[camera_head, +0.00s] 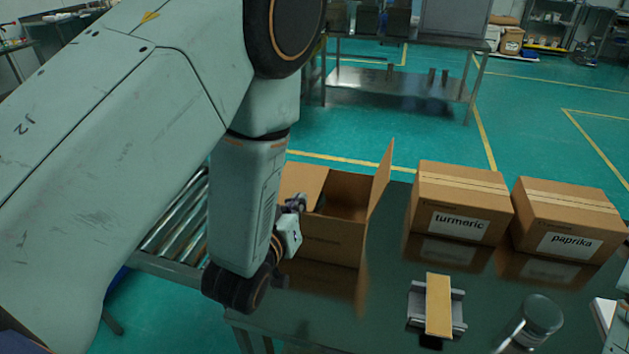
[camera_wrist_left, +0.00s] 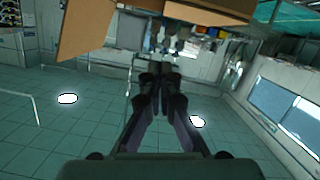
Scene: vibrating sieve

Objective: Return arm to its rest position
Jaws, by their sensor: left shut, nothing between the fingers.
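My left arm comes in from the left across the head view and bends down to its wrist. The left gripper (camera_head: 297,204) is small and partly hidden behind the wrist, in front of the open cardboard box (camera_head: 336,240). In the left wrist view the two dark fingers of the left gripper (camera_wrist_left: 160,80) are together, with nothing between them. Brown cardboard flaps (camera_wrist_left: 105,25) show at the top of that view, apart from the fingertips. I cannot tell if the gripper touches the box in the head view. The right gripper does not show.
A dark table holds closed boxes marked turmeric (camera_head: 460,205) and paprika (camera_head: 568,220), a tan block (camera_head: 438,305) on a grey holder, and a clear round container (camera_head: 540,315). A roller conveyor (camera_head: 182,225) lies left of the open box. A metal table (camera_head: 400,85) stands behind.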

